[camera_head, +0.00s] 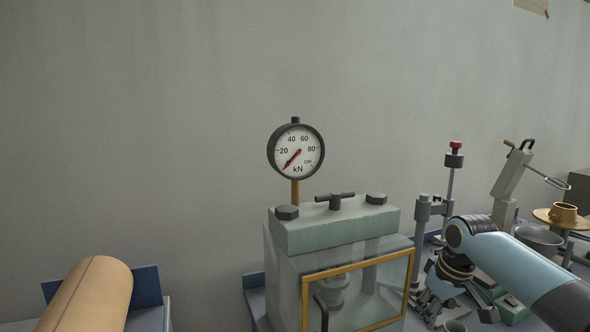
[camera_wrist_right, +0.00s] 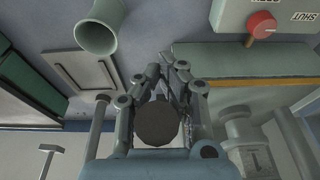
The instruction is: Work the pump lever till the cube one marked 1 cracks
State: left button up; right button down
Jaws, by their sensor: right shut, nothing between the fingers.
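The press (camera_head: 335,232) stands in the middle of the head view, with a pale green top and a clear guard in a yellow frame (camera_head: 360,262). Its round kN gauge (camera_head: 295,151) has the red needle at the low end, pointing lower left. My right gripper (camera_head: 432,306) is low beside the press's right side, shut with nothing held; it also shows in the wrist view (camera_wrist_right: 166,72). A dark round disc (camera_wrist_right: 157,124) shows between its finger links. I cannot make out the pump lever for certain. My left gripper is out of view.
A red knob (camera_wrist_right: 262,25) sits by a "SHUT" label. A stand with a red top (camera_head: 455,147), a grey bowl (camera_head: 540,238) and a brass-coloured cup (camera_head: 564,213) crowd the right side. A tan cylinder (camera_head: 90,294) lies at lower left.

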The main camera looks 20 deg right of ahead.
jog(key=shift+s+d+f, duration=0.1)
jog(key=shift+s+f, duration=0.2)
jog(key=shift+f, duration=0.35)
jog(key=shift+s+f, duration=0.25)
jog(key=shift+f, duration=0.35)
jog(key=f, duration=0.4)
jog(key=shift+s, duration=0.4)
jog(key=shift+s+f, duration=0.1)
jog(key=shift+f, duration=0.9)
notch_tip(320, 180, up, 8)
jog(key=w, duration=0.2)
jog(key=shift+w+r, duration=0.25)
